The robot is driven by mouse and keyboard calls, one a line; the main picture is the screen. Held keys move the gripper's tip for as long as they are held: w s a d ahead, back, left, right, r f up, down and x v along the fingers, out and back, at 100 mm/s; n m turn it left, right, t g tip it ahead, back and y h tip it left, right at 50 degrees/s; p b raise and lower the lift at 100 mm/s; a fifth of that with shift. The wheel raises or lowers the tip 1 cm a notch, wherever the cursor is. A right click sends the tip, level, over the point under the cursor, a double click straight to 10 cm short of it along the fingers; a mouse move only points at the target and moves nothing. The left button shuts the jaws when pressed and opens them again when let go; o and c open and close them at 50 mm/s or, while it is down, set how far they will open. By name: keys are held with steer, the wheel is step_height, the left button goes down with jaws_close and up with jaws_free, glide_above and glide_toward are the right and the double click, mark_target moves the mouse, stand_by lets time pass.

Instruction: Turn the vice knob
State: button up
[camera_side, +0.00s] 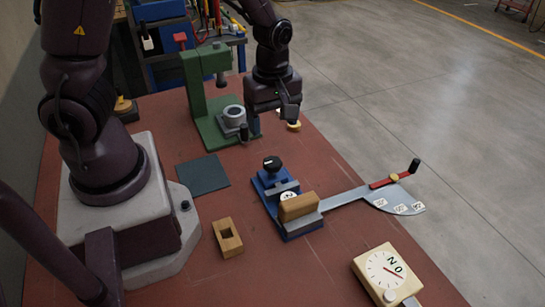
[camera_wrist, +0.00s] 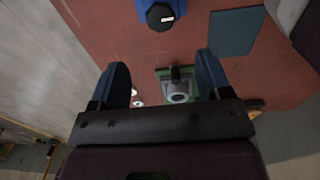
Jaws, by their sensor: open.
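The blue vice (camera_side: 268,185) stands mid-table with a black round knob (camera_side: 272,163) on top at its far end. A brown wooden block (camera_side: 298,207) sits at its near end. In the wrist view the knob (camera_wrist: 160,16) is at the top edge, dark with a small white mark, on the blue vice body (camera_wrist: 142,6). My gripper (camera_side: 274,113) is above the table, behind the vice and apart from the knob. In the wrist view its two blue fingers (camera_wrist: 163,72) are spread, with nothing held between them.
A green press (camera_side: 197,95) with a grey cylinder (camera_side: 233,115) stands close to my gripper's left.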

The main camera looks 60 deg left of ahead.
mark_target(272, 161)
step_height(272, 161, down, 11)
steer(key=shift+r, duration=0.2)
steer(key=c, duration=0.9)
